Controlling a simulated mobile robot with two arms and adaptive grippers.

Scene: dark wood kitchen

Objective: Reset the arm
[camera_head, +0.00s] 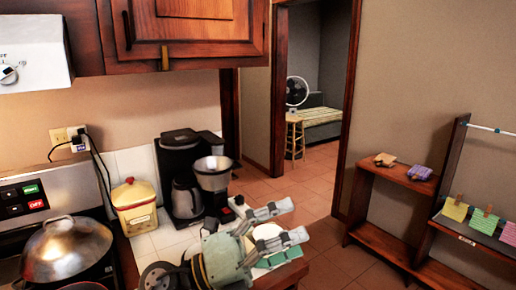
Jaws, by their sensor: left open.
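My left gripper (296,220) is in the lower middle of the head view. Its two grey fingers point right and stand apart, with nothing between them. The gripper's greenish-grey body is in front of the white tiled counter's right end, near the coffee maker (182,180). I cannot tell whether it touches anything there. The rest of my left arm is mostly cut off at the bottom edge. My right gripper is not in view.
A lidded pan (67,250) sits on the stove at left. A yellow-and-cream canister (135,207) stands beside the coffee maker. A wooden cabinet (185,35) hangs above. A wooden shelf (385,242) stands at right. Open tiled floor (310,195) leads through the doorway.

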